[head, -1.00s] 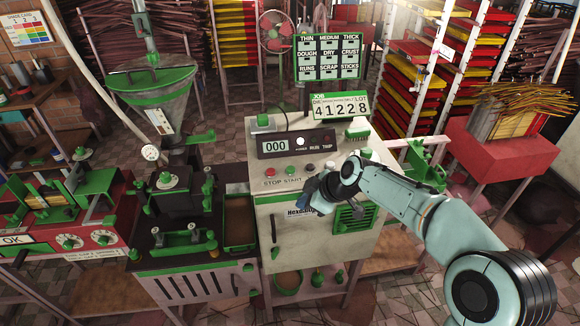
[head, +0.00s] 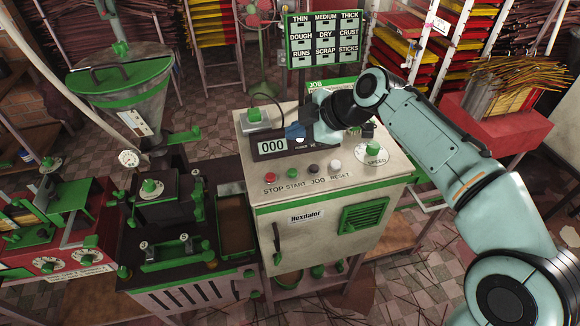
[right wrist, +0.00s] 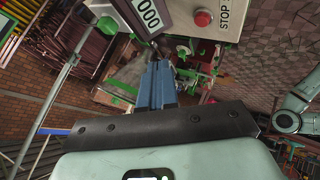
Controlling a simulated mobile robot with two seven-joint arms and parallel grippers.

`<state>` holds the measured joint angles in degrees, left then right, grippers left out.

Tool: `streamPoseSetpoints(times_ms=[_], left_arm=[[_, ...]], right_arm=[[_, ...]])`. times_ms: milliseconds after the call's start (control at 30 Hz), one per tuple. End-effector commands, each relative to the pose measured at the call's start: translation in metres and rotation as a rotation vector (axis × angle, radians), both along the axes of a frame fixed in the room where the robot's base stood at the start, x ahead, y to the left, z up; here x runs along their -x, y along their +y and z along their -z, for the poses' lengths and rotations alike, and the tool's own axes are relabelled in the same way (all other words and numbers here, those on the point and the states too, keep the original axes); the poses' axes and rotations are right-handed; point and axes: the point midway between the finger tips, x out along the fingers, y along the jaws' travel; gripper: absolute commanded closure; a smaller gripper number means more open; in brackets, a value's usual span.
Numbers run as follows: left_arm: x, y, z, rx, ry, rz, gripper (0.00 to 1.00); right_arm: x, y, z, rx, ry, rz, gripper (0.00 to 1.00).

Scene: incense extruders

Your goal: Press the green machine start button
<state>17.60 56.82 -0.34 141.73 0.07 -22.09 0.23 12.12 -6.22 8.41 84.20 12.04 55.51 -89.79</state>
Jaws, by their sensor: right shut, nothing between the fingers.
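The green start button (head: 292,172) is on the sloped front of the cream machine cabinet (head: 330,215), above the START label, between the red stop button (head: 270,177) and the black jog button (head: 314,168). My right gripper (head: 293,132) is shut and empty, by the upper edge of the black display panel (head: 272,147), above and behind the button row and apart from the start button. In the right wrist view, the shut blue fingers (right wrist: 155,84) point away below the display (right wrist: 148,14); the stop button (right wrist: 203,18) shows, but I cannot make out the start button. My left gripper is not in view.
A white reset button (head: 335,165) and a speed dial (head: 374,153) are right of jog. A green-topped box (head: 255,116) stands on the cabinet's left. The job sign (head: 332,84) is behind my right arm. A hopper (head: 125,90) stands at left.

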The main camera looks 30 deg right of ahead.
Motion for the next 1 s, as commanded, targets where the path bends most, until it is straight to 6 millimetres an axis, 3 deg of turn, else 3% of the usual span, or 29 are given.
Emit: streamPoseSetpoints(times_ms=[367, 800, 1000], left_arm=[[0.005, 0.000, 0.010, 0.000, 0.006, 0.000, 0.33], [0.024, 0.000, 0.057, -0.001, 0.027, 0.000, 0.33], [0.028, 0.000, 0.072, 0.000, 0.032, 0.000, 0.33]], right_arm=[[0.000, 0.000, 0.015, 0.000, 0.004, 0.001, 1.00], [0.000, 0.000, 0.075, -0.001, 0.004, 0.000, 1.00], [0.000, 0.000, 0.089, -0.001, 0.002, 0.001, 1.00]])
